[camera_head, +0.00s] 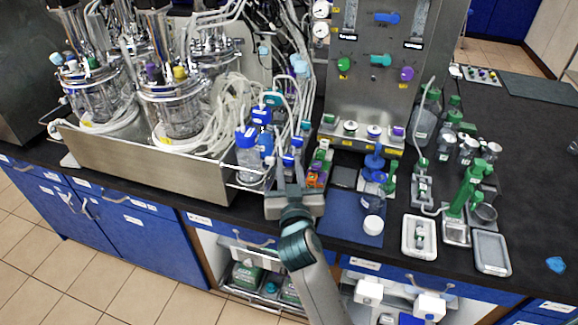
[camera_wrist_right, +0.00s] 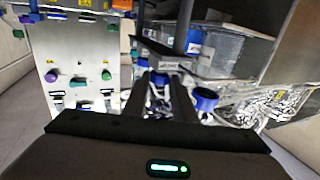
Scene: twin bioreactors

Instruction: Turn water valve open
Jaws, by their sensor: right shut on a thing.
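My right gripper (camera_head: 291,180) reaches in from the bottom of the head view to the front edge of the bioreactor station. In the right wrist view its two dark fingers (camera_wrist_right: 160,95) point away from the camera, with a small blue part (camera_wrist_right: 160,78) between their tips. They are shut on this part, which is mostly hidden; I cannot tell whether it is the water valve. On the steel panel are a green knob (camera_head: 344,64), a teal handle (camera_head: 380,60), a purple knob (camera_head: 407,73) and a blue handle (camera_head: 387,17). My left gripper is not in view.
Glass bioreactor vessels (camera_head: 180,110) with tubing stand in a steel tray (camera_head: 140,163) at left. Blue-capped bottles (camera_head: 249,150) crowd beside the gripper. A blue mat (camera_head: 345,222) with a white cap (camera_head: 372,225) lies to its right. The far-right bench (camera_head: 535,150) is mostly clear.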

